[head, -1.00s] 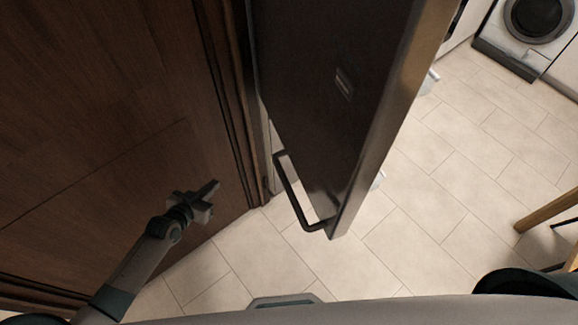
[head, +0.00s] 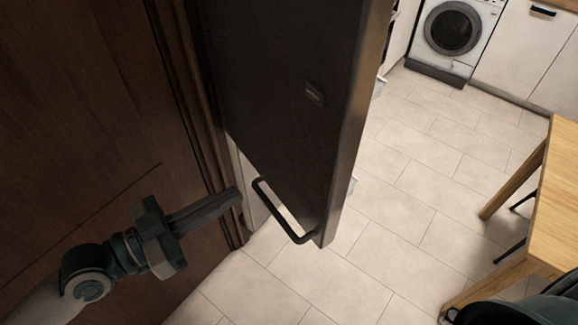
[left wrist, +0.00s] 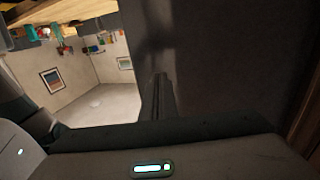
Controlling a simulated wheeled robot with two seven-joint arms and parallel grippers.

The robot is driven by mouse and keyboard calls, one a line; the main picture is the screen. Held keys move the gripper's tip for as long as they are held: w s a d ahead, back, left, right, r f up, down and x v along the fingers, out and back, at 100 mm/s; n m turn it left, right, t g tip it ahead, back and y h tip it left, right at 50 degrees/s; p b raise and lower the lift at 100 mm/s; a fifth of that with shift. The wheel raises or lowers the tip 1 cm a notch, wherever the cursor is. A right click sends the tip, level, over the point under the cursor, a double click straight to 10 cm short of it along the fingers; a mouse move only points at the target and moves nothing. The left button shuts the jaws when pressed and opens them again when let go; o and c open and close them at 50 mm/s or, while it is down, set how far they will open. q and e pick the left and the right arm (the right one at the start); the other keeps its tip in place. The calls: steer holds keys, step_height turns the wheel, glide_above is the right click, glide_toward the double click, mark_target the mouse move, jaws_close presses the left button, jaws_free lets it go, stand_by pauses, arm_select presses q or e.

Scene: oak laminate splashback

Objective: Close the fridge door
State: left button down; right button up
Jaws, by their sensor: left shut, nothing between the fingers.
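The fridge door (head: 285,110) is a tall dark panel with a small badge and a lighter metallic edge. It stands open, jutting out beside the brown wooden panel. Its dark bar handle (head: 276,212) is on the face toward my left arm, near the bottom of the picture. My left gripper (head: 238,198) is shut and empty, its fingers pointing at the handle from the left, seemingly a little short of it. In the left wrist view the shut fingers (left wrist: 160,95) show in front of a dark surface, probably the door. The fridge interior is hidden. My right gripper is not seen.
A brown wooden panel (head: 90,110) rises close on the left. A wooden table (head: 558,205) stands at the right. A washing machine (head: 453,30) and white cabinets (head: 530,50) are at the back. The tiled floor (head: 415,180) between door and table is clear.

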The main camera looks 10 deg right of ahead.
arm_select(q)
steer(key=shift+w, duration=0.1)
steer(key=shift+d, duration=0.1)
steer(key=p, duration=0.7)
glide_toward(305, 157)
steer(key=x, duration=0.4)
steer(key=shift+d+r, duration=0.25)
steer(key=shift+d, duration=0.1)
steer(key=shift+p+x, duration=0.35)
steer(key=shift+x, duration=0.5)
steer(key=shift+w+f, duration=0.1)
steer(key=shift+f, duration=0.1)
steer(key=shift+w+d, duration=0.1)
steer(key=shift+d, duration=0.05)
